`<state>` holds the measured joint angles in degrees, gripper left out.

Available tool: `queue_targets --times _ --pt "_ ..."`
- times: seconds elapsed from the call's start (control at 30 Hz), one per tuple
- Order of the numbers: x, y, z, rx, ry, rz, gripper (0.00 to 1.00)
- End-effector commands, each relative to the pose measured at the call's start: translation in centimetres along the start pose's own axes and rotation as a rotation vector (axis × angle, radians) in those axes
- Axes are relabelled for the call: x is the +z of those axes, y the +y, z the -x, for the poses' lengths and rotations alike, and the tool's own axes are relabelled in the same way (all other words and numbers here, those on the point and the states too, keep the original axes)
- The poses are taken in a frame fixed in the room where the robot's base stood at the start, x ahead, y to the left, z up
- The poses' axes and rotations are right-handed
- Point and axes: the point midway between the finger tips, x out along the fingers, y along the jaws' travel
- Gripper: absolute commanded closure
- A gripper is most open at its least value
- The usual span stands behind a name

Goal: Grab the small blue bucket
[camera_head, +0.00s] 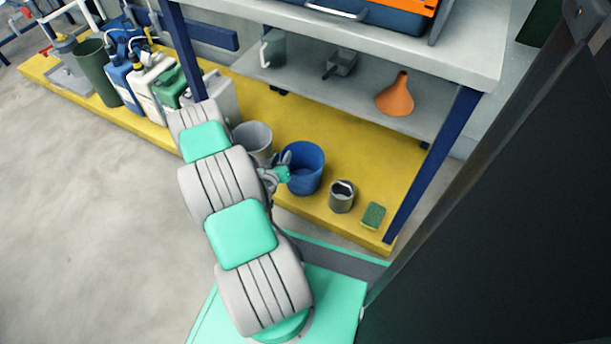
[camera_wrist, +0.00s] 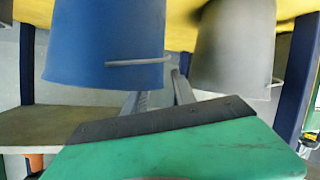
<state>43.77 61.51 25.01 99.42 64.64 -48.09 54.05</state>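The small blue bucket (camera_head: 303,168) stands upright on the yellow lower shelf, with its open top visible in the head view. My gripper (camera_head: 284,165) is at the left side of its rim, close to it. In the wrist view, which appears upside down, the blue bucket (camera_wrist: 105,35) fills the upper left, with a thin wire handle on its side. My gripper (camera_wrist: 158,90) shows two dark fingers with a gap between them. One finger's tip is hidden at the bucket's rim; the other lies between the two buckets. I cannot tell whether either touches the bucket.
A grey bucket (camera_head: 254,138) stands just left of the blue one, also close in the wrist view (camera_wrist: 235,45). A metal can (camera_head: 342,196) and green sponge (camera_head: 373,215) lie to the right. The grey upper shelf (camera_head: 437,96) with an orange funnel (camera_head: 396,97) is behind. Dark posts flank the shelf.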

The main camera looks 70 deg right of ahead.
Motion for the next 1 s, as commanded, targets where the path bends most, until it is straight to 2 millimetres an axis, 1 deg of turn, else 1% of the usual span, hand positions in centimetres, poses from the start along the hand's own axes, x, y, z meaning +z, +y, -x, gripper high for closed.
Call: queue_targets --times 0.13,0.5,0.53,1.0 --pt "-0.02 0.03 0.01 0.000 0.000 0.000 0.68" --pt "0.03 0.13 0.00 0.002 -0.002 -0.001 0.98" --pt "0.04 0.13 0.01 0.002 -0.002 -0.001 1.00" --pt "0.19 0.10 0.06 0.001 -0.004 0.000 1.00"
